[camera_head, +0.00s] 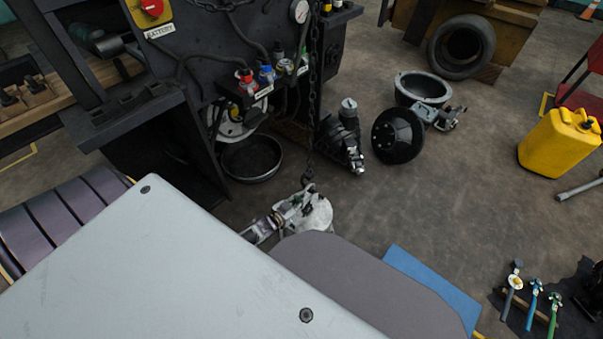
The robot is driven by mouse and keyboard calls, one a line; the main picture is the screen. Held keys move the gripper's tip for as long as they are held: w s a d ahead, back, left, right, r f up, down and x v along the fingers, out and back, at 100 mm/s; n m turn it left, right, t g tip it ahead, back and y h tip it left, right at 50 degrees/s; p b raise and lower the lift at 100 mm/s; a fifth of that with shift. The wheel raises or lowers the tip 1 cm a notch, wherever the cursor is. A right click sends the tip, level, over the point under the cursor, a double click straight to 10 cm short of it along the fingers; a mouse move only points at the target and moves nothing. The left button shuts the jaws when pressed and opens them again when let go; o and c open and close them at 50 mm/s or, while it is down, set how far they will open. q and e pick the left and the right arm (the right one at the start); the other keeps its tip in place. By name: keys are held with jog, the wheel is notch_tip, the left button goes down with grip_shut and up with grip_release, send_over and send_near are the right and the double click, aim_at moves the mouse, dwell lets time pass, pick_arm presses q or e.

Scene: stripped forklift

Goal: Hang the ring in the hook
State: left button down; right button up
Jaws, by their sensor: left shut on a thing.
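A dark chain (313,90) hangs down in the head view, right of the forklift's control panel. The hook (307,184) at its lower end is small and dark. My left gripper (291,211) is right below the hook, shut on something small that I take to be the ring. The ring's outline is too small to make out, and I cannot tell whether it touches the hook. A whitish round part (317,214) shows beside the gripper, partly hidden by the foreground. My right gripper is not in view.
The dark forklift body (190,45) with hoses stands at upper left. A yellow can (560,143) stands at right. Floor between them is open.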

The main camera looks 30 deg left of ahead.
pick_arm(q)
jog(key=shift+w+a+f, duration=0.1)
jog(key=shift+f, duration=0.3)
jog(key=c, duration=0.8)
grip_release()
jog(key=shift+s, duration=0.2)
jog(key=f+p+v, duration=0.1)
jog(key=p+v, duration=0.3)
jog(key=v, duration=0.6)
jog(key=shift+s+f, duration=0.25)
jog(key=shift+s, duration=0.25)
dwell(0.7)
jog(key=o, duration=0.6)
jog(key=shift+c, duration=0.2)
